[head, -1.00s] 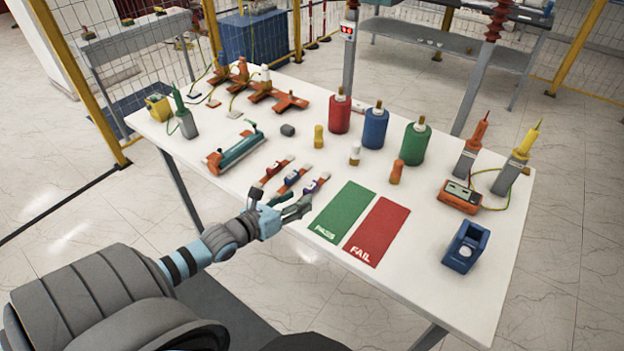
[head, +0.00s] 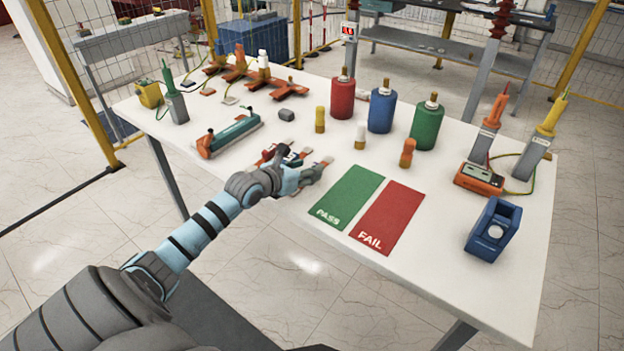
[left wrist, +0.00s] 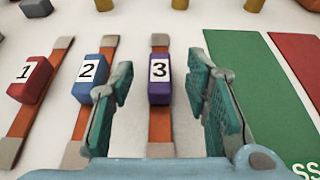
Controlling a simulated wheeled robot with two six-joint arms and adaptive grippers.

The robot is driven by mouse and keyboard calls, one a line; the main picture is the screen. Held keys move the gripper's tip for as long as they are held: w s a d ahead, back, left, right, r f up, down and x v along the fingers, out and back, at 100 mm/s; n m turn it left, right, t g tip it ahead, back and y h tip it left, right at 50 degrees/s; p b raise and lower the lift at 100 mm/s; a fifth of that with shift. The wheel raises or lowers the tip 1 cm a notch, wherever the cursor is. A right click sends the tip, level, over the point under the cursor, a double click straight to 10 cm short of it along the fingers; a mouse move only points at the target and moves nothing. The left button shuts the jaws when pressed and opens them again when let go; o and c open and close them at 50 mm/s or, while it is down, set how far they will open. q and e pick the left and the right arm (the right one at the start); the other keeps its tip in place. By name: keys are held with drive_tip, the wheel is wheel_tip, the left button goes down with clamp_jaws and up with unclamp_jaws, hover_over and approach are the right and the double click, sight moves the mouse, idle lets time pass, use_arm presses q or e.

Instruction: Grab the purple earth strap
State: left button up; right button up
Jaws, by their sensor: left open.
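The purple earth strap (left wrist: 160,85) is an orange band with grey ends and a purple block marked 3. In the left wrist view it lies on the table between the fingers of my left gripper (left wrist: 165,100), which is open and empty. In the head view my left gripper (head: 305,175) is over the straps and hides most of the purple one; a strap end (head: 325,162) shows beyond the fingers. To its left lie the blue strap marked 2 (left wrist: 90,80) and the red strap marked 1 (left wrist: 30,82). My right gripper is not in view.
A green PASS mat (head: 348,196) and a red FAIL mat (head: 388,218) lie to the right. Small orange (head: 407,152), white (head: 360,135) and yellow (head: 320,120) pieces stand behind. A teal-and-orange device (head: 230,135) lies at left.

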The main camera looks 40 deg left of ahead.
use_arm(q)
drive_tip(key=shift+x, duration=0.95)
drive_tip(key=shift+w+f, duration=0.25)
drive_tip(key=shift+w, duration=0.05)
drive_tip(key=shift+s+r, duration=0.1)
clamp_jaws()
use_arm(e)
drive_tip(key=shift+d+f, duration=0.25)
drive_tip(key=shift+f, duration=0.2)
